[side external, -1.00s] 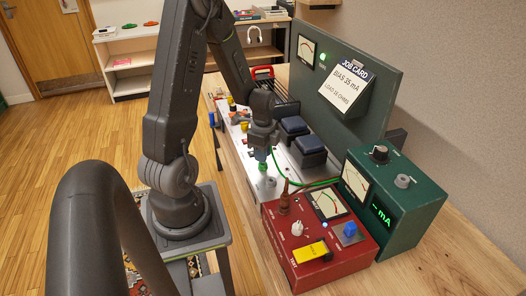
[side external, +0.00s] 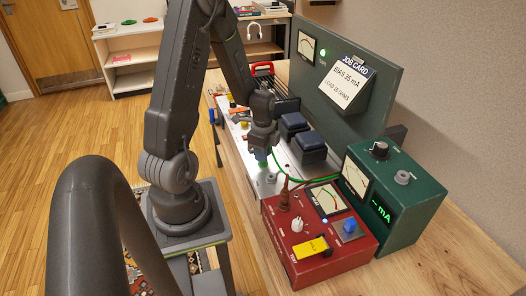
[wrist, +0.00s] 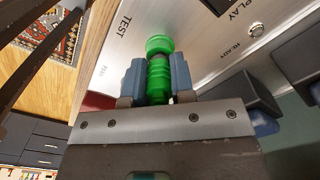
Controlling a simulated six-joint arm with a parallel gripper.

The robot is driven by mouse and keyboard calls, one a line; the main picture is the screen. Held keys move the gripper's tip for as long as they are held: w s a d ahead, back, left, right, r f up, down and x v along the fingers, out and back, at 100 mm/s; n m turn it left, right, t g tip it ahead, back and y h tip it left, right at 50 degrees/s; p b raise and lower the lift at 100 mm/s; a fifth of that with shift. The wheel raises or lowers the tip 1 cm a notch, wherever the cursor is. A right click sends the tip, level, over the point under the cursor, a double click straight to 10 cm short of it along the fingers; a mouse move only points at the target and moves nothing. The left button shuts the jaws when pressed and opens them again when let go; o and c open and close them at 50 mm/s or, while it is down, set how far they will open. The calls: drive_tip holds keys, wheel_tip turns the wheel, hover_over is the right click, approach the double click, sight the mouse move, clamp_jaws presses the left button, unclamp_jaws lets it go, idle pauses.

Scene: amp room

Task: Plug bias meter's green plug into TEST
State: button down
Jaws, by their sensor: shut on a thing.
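My gripper (side external: 262,152) is shut on the green plug (wrist: 158,80), whose ribbed body sits between the two jaws in the wrist view. A wider green ring (wrist: 159,44) is just beyond the plug; I cannot tell whether it belongs to the plug or a socket. The TEST label (wrist: 123,27) is on the silver panel (wrist: 200,30) to its left. The bias meter is a green box (side external: 405,205) with a dial and a lit "-- mA" readout. A green cable (side external: 300,181) runs from its side towards my gripper. Whether the plug is seated is unclear.
A red box (side external: 320,262) with knobs, a dial and a yellow part stands in front of the meter. Dark blue-topped blocks (side external: 307,142) stand right of my gripper. A green upright panel (side external: 375,95) with a job card is behind. Wood is clear at front right.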

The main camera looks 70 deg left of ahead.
drive_tip(key=shift+f, duration=0.3)
drive_tip(key=c, duration=0.9)
unclamp_jaws()
wheel_tip(320, 180, up, 14)
drive_tip(key=shift+f, duration=0.1)
